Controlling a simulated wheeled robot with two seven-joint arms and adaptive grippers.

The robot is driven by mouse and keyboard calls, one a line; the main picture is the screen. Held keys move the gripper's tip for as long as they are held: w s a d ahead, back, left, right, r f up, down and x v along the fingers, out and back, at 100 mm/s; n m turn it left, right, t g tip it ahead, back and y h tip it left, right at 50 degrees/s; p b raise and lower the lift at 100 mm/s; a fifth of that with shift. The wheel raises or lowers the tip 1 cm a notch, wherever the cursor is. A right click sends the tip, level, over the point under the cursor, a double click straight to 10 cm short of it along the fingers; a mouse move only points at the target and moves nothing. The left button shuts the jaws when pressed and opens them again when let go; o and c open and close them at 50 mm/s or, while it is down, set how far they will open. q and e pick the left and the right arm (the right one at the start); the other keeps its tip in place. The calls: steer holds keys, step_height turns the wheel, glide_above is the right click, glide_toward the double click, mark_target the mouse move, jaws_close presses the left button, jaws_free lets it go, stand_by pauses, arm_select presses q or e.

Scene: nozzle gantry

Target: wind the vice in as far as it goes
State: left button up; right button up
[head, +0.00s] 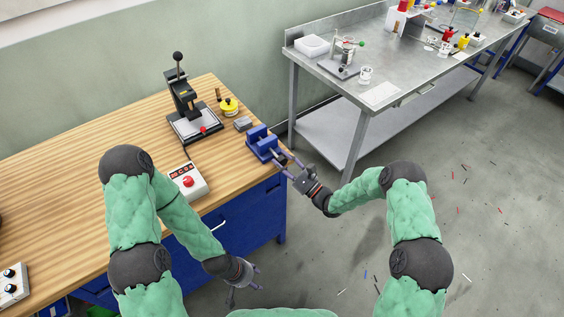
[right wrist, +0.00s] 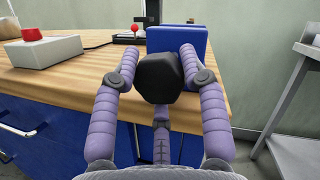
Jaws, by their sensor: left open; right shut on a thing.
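The blue vice (head: 260,139) sits at the right end of the wooden bench, near its front corner. Its blue body (right wrist: 198,40) also shows in the right wrist view. A dark, many-sided knob (right wrist: 159,78) stands out from the vice towards me. My right gripper (head: 284,160) reaches in from the right and is shut on this knob, with a finger on each side of it. How wide the vice jaws stand apart is too small to tell. My left gripper (head: 245,292) is open and empty, low in front of the blue cabinet, well away from the vice.
A small grey block (head: 243,124) lies behind the vice. A black lever press (head: 187,105), a yellow round item (head: 229,106) and a control box with a red button (head: 188,181) stand on the bench. A steel table (head: 400,85) is to the right. Open floor lies between.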

steer(key=o, duration=1.1)
steer(key=shift+w+d, duration=0.1)
steer(key=shift+s+d+f, duration=0.15)
steer(key=shift+s, duration=0.1)
steer(key=shift+v, duration=3.7)
